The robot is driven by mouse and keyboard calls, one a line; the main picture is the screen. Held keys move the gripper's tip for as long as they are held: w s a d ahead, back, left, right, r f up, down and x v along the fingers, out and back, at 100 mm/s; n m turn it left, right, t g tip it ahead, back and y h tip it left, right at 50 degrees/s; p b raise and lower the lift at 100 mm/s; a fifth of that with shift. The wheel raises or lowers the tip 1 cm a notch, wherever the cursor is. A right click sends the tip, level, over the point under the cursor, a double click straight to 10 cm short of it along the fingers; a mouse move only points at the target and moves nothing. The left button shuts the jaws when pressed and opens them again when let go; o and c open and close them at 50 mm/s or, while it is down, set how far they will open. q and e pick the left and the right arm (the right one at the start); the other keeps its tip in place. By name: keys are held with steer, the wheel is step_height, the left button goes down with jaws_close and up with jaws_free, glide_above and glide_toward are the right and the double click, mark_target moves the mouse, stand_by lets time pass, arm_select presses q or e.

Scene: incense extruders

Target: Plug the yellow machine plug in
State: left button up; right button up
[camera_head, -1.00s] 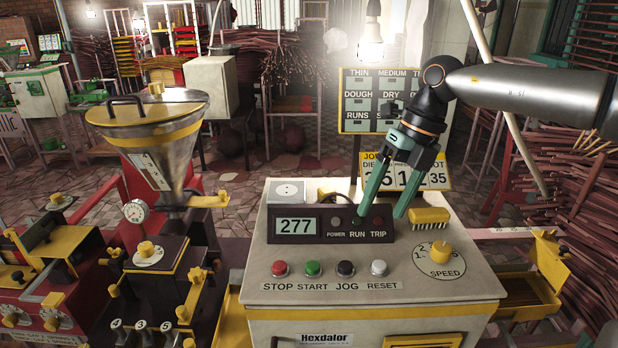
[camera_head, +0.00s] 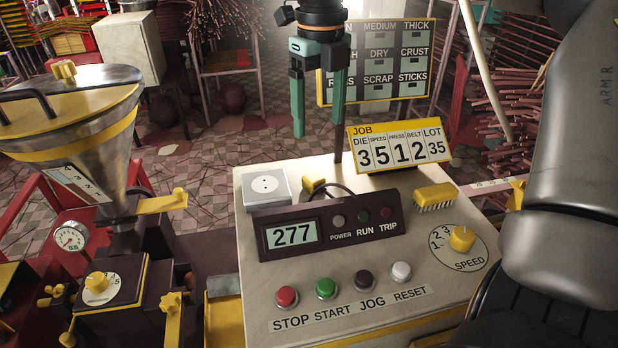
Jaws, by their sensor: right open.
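The yellow plug (camera_head: 312,185) lies on top of the machine's cream control box, just behind the display panel. A black cable runs from it to the right, behind the panel. A white socket block (camera_head: 267,188) with a round outlet stands left of the plug. Part of the plug is hidden by the panel. My right gripper (camera_head: 318,130) is open and empty, fingers pointing down, above and behind the plug and apart from it. My left gripper is not in view.
The display panel (camera_head: 330,228) reading 277 stands in front of the plug. A yellow brush (camera_head: 434,197) and a JOB number sign (camera_head: 398,144) are to the right. Buttons and a speed knob (camera_head: 462,239) sit nearer the front. A metal hopper (camera_head: 75,140) is at the left.

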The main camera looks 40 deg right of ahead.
glide_above(314, 176)
steer(key=f, duration=0.7)
steer(key=shift+s+d+f, duration=0.15)
steer(key=shift+s+f, duration=0.05)
steer(key=shift+s, duration=0.1)
steer(key=shift+w+f+p, duration=0.15)
steer(key=shift+f+p, duration=0.25)
steer(key=shift+f, duration=0.9)
steer(key=shift+w+f+p, duration=0.15)
steer(key=shift+f+p, duration=0.25)
steer(key=shift+f, duration=0.85)
jaws_close()
